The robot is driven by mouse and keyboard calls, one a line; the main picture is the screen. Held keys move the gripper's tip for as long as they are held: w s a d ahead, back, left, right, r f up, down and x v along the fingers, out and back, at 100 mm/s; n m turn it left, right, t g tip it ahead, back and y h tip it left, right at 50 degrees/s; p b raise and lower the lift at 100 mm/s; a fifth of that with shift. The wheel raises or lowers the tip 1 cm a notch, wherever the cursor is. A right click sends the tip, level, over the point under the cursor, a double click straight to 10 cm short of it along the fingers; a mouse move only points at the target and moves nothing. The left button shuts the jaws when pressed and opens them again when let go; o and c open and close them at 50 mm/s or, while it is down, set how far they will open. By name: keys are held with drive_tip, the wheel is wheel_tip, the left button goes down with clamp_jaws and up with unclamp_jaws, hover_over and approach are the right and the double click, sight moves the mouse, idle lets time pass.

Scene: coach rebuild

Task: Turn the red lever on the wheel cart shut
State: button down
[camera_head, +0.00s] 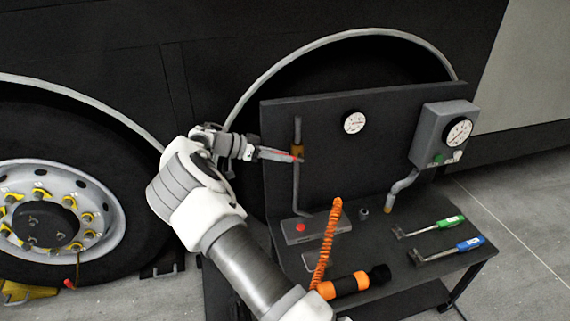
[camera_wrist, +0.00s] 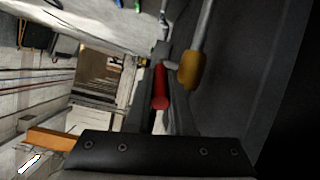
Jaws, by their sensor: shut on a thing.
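The red lever (camera_wrist: 160,88) shows in the wrist view between the two fingers of my gripper (camera_wrist: 163,80). It joins a brass valve body (camera_wrist: 190,70) on a grey vertical pipe (camera_wrist: 203,28). In the head view my gripper (camera_head: 285,156) reaches from the left to the valve (camera_head: 297,150) on the cart's back panel, and a little red of the lever (camera_head: 297,156) shows at the fingertips. The gripper is shut on the lever. The fingers hide part of the lever in the head view. The lever sticks out sideways from the pipe, to the left in the head view.
The wheel cart (camera_head: 335,232) carries a grey gauge box (camera_head: 441,135), a green-handled tool (camera_head: 436,227), a blue-handled tool (camera_head: 458,246), an orange coiled hose (camera_head: 326,245) and an orange-black cylinder (camera_head: 352,284). A round gauge (camera_head: 354,122) is on the panel. A coach wheel (camera_head: 55,210) stands left.

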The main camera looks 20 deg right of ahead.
drive_tip(key=f+h+b, duration=0.1)
drive_tip(key=h+b, duration=0.1)
drive_tip(key=b, duration=0.1)
drive_tip(key=f+h+b, duration=0.2)
drive_tip(key=b, duration=0.1)
drive_tip(key=shift+a+h+b, duration=0.35)
drive_tip(key=shift+h+b, duration=0.05)
drive_tip(key=c, duration=0.8)
unclamp_jaws()
drive_tip(key=shift+d, duration=0.1)
drive_tip(key=shift+a, duration=0.2)
